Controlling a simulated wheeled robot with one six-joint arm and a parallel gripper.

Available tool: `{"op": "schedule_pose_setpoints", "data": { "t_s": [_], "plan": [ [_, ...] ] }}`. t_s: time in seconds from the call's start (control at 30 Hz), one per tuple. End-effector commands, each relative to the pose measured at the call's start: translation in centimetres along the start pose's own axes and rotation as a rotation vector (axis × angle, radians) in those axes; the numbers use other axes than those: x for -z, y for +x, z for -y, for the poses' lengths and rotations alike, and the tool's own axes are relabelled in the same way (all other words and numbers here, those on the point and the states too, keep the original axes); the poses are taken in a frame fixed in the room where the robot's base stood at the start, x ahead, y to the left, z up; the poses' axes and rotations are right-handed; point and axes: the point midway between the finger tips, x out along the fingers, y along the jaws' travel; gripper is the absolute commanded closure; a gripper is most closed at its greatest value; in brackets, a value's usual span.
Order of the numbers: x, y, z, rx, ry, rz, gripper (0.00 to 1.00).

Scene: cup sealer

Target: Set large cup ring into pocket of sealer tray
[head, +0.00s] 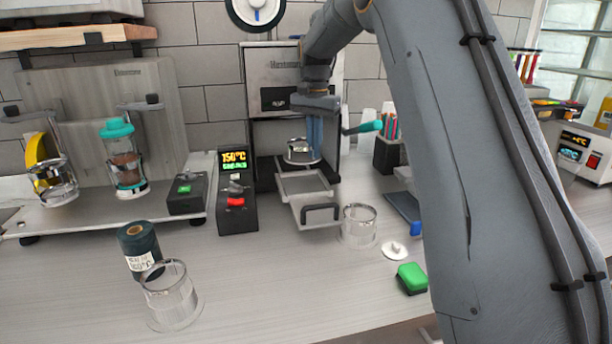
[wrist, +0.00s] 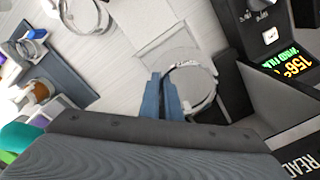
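The cup ring (head: 299,152) is a clear, shiny band at the mouth of the sealer (head: 272,72). It also shows in the wrist view (wrist: 213,97). My gripper (head: 315,150) points down with blue fingers at the ring's right side in the head view. In the wrist view the fingertips (wrist: 162,82) are close together with the ring's wall between them. The sealer tray (head: 318,207) sticks out toward the front, below the ring. The ring overlaps its rear part in view; whether it touches the tray or sits in the pocket I cannot tell.
A clear, rimmed cup-like piece (head: 358,226) stands right of the tray. A white disc (head: 395,250) and a green-topped block (head: 412,278) lie nearby. The temperature box (head: 236,190) stands close left of the tray. A clear cup (head: 171,296) and dark roll (head: 139,248) are front left.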

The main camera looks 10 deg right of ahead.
Motion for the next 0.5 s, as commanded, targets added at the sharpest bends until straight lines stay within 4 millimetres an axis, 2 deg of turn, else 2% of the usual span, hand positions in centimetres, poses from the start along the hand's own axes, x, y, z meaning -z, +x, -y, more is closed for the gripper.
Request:
{"op": "schedule_pose_setpoints", "data": {
  "t_s": [0.2,0.5],
  "plan": [
    [-0.1,3.5,-0.1,-0.002,0.000,0.002,1.00],
    [-0.1,6.2,-0.1,-0.003,0.000,0.003,1.00]
  ]
}}
